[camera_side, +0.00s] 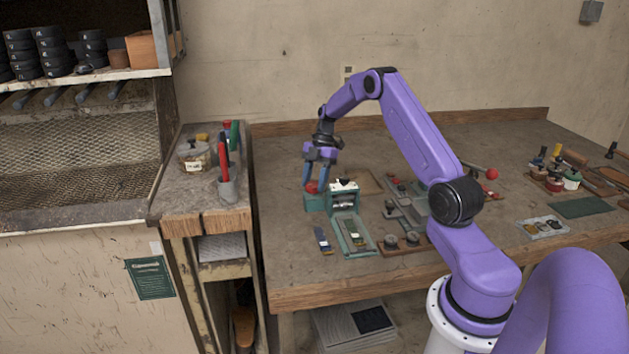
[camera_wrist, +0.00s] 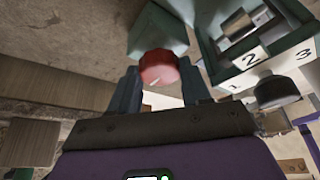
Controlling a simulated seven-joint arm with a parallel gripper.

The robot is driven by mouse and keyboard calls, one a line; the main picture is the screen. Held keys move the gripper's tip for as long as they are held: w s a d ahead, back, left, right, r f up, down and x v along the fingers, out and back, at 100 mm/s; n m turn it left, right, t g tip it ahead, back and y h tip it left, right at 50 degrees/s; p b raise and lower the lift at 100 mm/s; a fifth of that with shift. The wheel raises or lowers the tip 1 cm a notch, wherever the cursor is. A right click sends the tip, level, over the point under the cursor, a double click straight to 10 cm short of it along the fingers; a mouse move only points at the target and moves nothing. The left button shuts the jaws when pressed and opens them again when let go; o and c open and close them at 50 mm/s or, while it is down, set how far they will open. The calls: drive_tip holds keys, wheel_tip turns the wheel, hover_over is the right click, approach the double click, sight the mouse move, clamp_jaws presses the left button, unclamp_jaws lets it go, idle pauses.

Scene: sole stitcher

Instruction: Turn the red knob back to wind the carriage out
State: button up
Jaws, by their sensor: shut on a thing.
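The red knob (camera_wrist: 158,68) is round with a pale pointer mark and sits on a teal housing (camera_wrist: 156,30). In the side view the red knob (camera_side: 312,188) shows at the top left of the small teal machine (camera_side: 343,201). My gripper (camera_side: 317,186) points down onto the knob. In the wrist view my gripper (camera_wrist: 158,80) has one blue finger on each side of the knob and is shut on it. A black knob (camera_wrist: 277,90) and a plate numbered 1, 2, 3 (camera_wrist: 250,58) are beside it. I cannot make out the carriage for certain.
A teal tray (camera_side: 367,247) lies in front of the machine, with a small blue item (camera_side: 322,240) to its left. Metal parts and a red-balled lever (camera_side: 491,174) are to the right.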

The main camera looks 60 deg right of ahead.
drive_tip(key=o, duration=1)
drive_tip(key=v, duration=1.7)
drive_tip(key=shift+d+r, duration=0.1)
drive_tip(key=shift+w, duration=0.1)
